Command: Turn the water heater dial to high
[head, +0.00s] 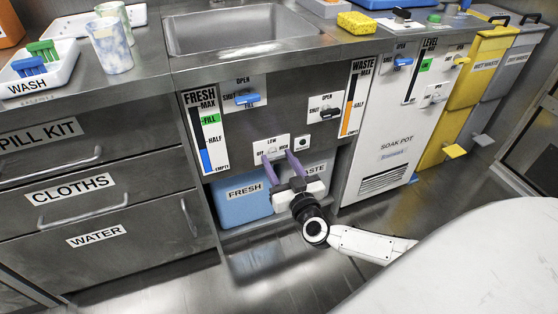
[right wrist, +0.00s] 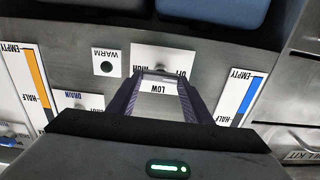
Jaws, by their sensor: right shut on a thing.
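The water heater dial (head: 272,152) is a small pale knob on a white plate marked OFF, LOW and HIGH, on the grey cabinet front below the sink. My right gripper (head: 278,157) reaches up to it from below, with its two purple fingers on either side of the knob, shut on it. In the right wrist view the plate appears upside down, with LOW showing between the fingers (right wrist: 160,78). The fingers partly cover OFF and HIGH. Which way the dial points is too small to tell. My left gripper is not in view.
A small plate with a dark round WARM indicator (right wrist: 107,67) sits beside the dial. Valves for FRESH (head: 247,99) and WASTE (head: 328,113) are above. A blue FRESH container (head: 240,203) stands in the opening below. Drawers (head: 95,190) are on the left, the soak pot cabinet (head: 390,135) on the right.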

